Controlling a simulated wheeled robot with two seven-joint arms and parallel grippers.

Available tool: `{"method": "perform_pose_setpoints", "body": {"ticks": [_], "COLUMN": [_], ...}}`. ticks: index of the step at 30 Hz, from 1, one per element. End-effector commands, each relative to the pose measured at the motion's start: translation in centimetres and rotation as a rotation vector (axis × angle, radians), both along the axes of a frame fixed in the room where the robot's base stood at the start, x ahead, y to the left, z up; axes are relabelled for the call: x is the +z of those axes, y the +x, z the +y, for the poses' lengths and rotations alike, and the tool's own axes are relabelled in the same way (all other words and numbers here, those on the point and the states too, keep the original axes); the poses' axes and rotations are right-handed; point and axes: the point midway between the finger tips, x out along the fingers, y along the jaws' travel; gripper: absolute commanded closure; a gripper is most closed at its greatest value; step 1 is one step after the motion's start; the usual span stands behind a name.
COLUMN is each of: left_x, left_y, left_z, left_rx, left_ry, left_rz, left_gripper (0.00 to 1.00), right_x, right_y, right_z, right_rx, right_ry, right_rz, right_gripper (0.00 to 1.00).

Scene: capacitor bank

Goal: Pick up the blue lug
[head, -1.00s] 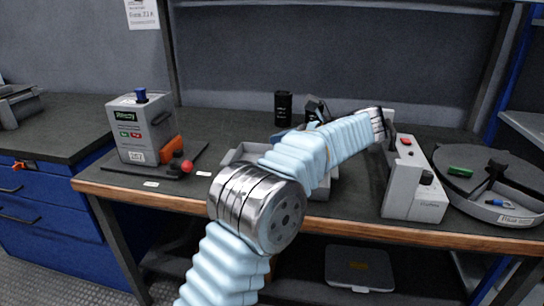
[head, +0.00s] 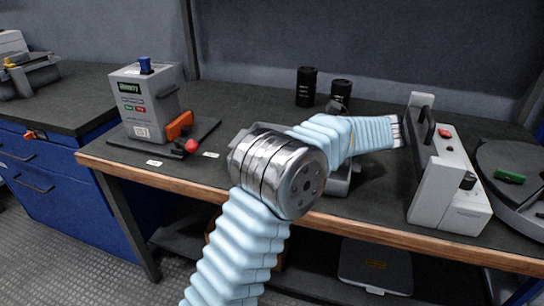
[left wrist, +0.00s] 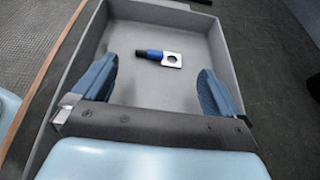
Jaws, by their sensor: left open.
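The blue lug (left wrist: 158,56) lies on the floor of a grey tray (left wrist: 215,40) in the left wrist view. It has a dark end, a blue sleeve and a silver flat tab with a hole. My left gripper (left wrist: 159,72) is open, its two blue fingers apart on either side of the near part of the tray, with the lug just beyond and between the fingertips. Nothing is between the fingers. In the head view my left arm covers most of the tray (head: 342,187), and the lug is hidden. My right gripper is not in view.
On the bench (head: 230,115) stand a grey tester box (head: 147,103) at left, two black cylinders (head: 306,88) at the back, and a pale device (head: 445,170) with red buttons at right. A round tray (head: 520,195) is at far right. The tray's walls surround the lug.

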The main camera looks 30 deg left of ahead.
Motion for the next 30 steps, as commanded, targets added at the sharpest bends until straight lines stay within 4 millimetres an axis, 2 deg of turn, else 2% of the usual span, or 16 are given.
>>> {"method": "perform_pose_setpoints", "body": {"ticks": [11, 19, 30], "left_x": [-1.8, -2.0, -2.1], "left_y": [-0.9, -1.0, -0.9], "left_z": [4.3, 4.8, 4.7], "left_rx": [0.001, 0.0, -0.003], "left_ry": [0.0, 0.0, -0.002], "left_rz": [0.001, 0.001, 0.001], "left_gripper": [0.0, 0.0, 0.55], "right_x": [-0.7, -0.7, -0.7], "right_y": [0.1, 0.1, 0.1], "right_z": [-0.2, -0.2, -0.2], "right_rx": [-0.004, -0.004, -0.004], "right_ry": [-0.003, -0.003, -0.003], "right_rz": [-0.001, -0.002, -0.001], "right_gripper": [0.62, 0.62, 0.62]}}
